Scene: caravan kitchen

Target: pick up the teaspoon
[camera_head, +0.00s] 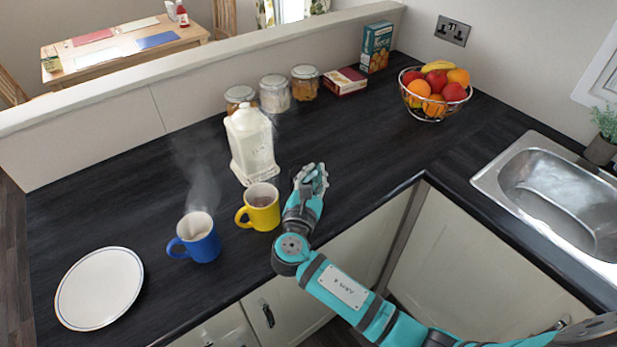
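I cannot make out a teaspoon anywhere in the head view. My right gripper (316,172) is over the dark worktop, just right of the yellow mug (264,212). Its fingers are small and seen from behind, so I cannot tell whether they are open or shut or hold anything. The worktop directly under and behind the fingers is hidden. The yellow mug stands upright with a drink in it. A blue mug (204,243) stands left of it, with steam rising. My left gripper is not in view.
A milk bottle (250,145) stands behind the yellow mug. Jars (274,98) and boxes (376,47) line the back wall. A fruit bowl (432,108) is at the back right, a sink (560,190) at the right. A white plate (99,289) lies front left. The middle worktop is clear.

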